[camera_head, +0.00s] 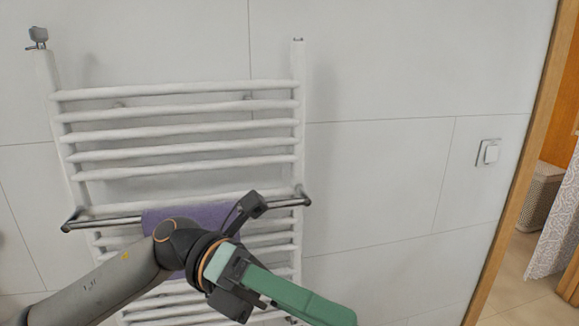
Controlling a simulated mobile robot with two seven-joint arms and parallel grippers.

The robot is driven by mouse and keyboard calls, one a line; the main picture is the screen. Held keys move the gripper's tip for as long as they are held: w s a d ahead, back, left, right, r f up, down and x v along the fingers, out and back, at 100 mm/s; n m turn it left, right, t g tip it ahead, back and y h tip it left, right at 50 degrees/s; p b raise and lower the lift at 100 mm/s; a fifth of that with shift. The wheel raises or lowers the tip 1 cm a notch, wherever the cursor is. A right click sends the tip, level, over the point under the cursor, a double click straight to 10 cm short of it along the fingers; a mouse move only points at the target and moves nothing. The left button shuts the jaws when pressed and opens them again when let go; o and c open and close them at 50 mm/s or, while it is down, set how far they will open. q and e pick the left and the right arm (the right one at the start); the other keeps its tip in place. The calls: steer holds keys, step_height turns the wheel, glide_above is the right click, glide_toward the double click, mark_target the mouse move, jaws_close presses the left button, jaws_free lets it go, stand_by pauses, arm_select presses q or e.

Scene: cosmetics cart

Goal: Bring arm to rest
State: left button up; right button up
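My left arm comes in from the lower left, and its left gripper (335,313) points down to the lower right with green fingers. The fingers overlap from this angle, so I cannot tell whether they are open or shut. No held thing shows at the fingers. The gripper appears in front of the lower right part of a white towel radiator (175,146). My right gripper is out of view.
A metal bar (110,222) crosses the radiator, with a purple towel (160,214) over it, partly hidden by my arm. At right are a light switch (488,153), a wooden door frame (525,165), a wicker basket (541,196) and a patterned curtain (556,232).

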arm_select(q)
steer(key=w+a+f+n+t+h, duration=0.1)
steer(key=w+f+n+t+h, duration=0.2)
steer(key=w+n+t+h, duration=1.05)
steer(key=w+a+f+n+t+y, duration=0.1)
steer(key=a+f+n+t+y, duration=0.2)
steer(key=f+n+t+y, duration=0.35)
steer(key=w+a+f+n+t+y+p, duration=0.1)
steer(key=a+f+n+t+y, duration=0.2)
steer(key=n, duration=0.6)
steer(key=w+a+f+n+t+y, duration=0.1)
steer(key=a+f+n+t+y, duration=0.1)
steer(key=f+n+t+y, duration=0.45)
steer(key=s+a+f+n+g+y, duration=0.2)
steer(key=s+a+f+n+y, duration=0.15)
steer(key=f, duration=0.45)
steer(key=s+a+f+n+g+y, duration=0.2)
steer(key=a+f+n+g+y, duration=0.15)
steer(key=f, duration=0.55)
steer(key=s+a+f+n+g+y, duration=0.1)
steer(key=s+a+f+n+g, duration=0.1)
steer(key=s+f, duration=0.4)
steer(key=s+a+f+n+g+y+p, duration=0.1)
steer(key=s+a+f+n+g+y, duration=0.1)
steer(key=s+f, duration=0.4)
steer(key=shift+s+a+f+g, duration=0.25)
steer(key=shift+s+f+g, duration=0.15)
steer(key=shift+s, duration=0.25)
